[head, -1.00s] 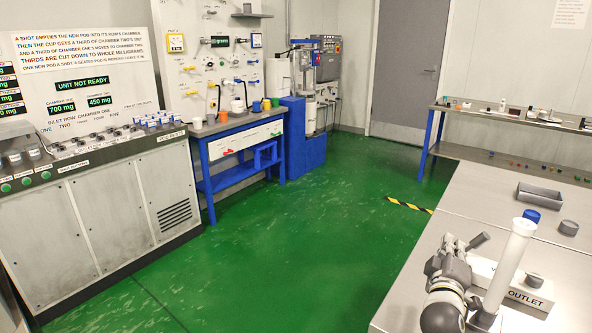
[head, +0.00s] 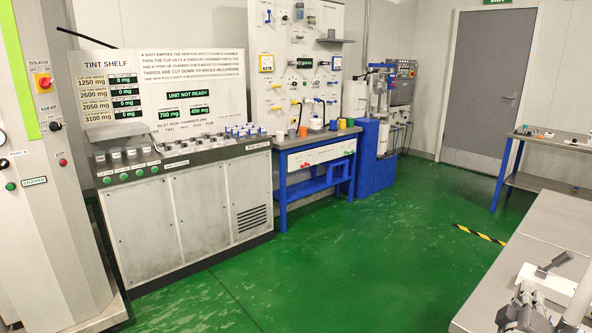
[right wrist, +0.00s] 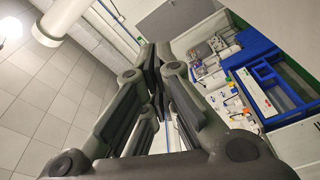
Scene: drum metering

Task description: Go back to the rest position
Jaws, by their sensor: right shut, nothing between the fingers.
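My right gripper (head: 528,296) is at the bottom right of the head view, over the near edge of the steel table. In the right wrist view its dark fingers (right wrist: 153,62) come together with nothing between them. It points up and away, with ceiling, wall and a blue bench beyond it. My left gripper is not in view.
The grey cabinet unit (head: 135,225) and blue bench (head: 284,185) stand along the left and back. The green floor between is clear.

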